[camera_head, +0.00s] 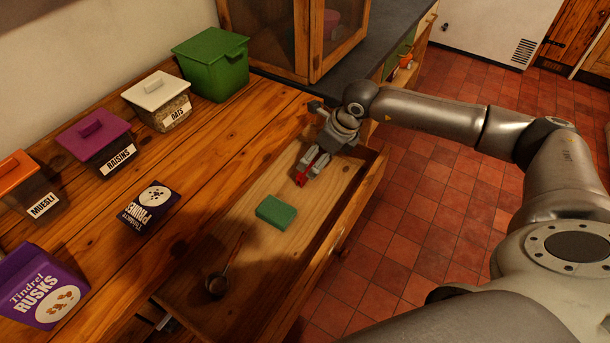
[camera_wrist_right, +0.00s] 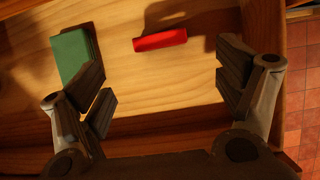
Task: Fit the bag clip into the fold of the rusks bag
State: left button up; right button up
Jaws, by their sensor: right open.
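The bag clip (camera_head: 301,179) is a small red bar lying in the open drawer; it also shows in the right wrist view (camera_wrist_right: 160,40), ahead of the fingers. My right gripper (camera_head: 315,164) is over the far part of the drawer, open and empty, with its fingertips close to the clip. In the right wrist view its two fingers (camera_wrist_right: 165,90) are spread wide with bare wood between them. The purple rusks bag (camera_head: 42,288) stands at the lower left of the counter. Its fold cannot be made out clearly. My left gripper is not in view.
The open drawer (camera_head: 345,222) also holds a green block (camera_head: 276,212) and a dark ladle-like utensil (camera_head: 217,283). A prunes box (camera_head: 150,206) lies on the counter. Muesli (camera_head: 24,185), raisins (camera_head: 97,140), oats (camera_head: 159,101) and green (camera_head: 212,64) containers line the back.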

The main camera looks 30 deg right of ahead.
aim_at(308, 169)
jog(key=b+x, duration=0.1)
jog(key=x, duration=0.2)
jog(key=shift+w+f, duration=0.2)
jog(key=shift+f, duration=0.05)
jog(key=b+x, duration=0.3)
jog(key=x, duration=0.2)
jog(key=shift+w+a, duration=0.2)
jog(key=shift+r, duration=0.15)
jog(key=shift+s, duration=0.1)
jog(key=shift+c, duration=0.4)
jog(key=c, duration=0.8)
